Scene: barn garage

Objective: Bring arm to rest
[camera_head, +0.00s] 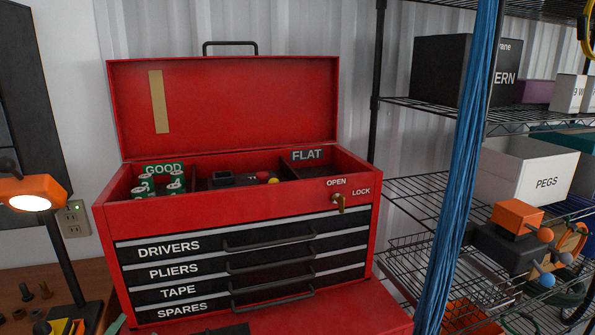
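Neither of my grippers shows in the head view, and no arm can be made out for sure. A red toolbox (240,218) stands in the middle with its lid (245,100) raised. Its left compartment, under a green GOOD label (164,168), holds several green and white cylinders (160,186). The middle compartment holds dark and red items (240,179). The right compartment has a FLAT label (306,154); its floor is mostly hidden. The labelled drawers (240,265) look shut.
A lit orange lamp (35,192) stands at left on a wooden bench (75,275) with loose bolts. At right, a blue cable bundle (460,160) hangs before wire shelves (410,187) holding a PEGS box (525,170) and an orange and black object (515,217).

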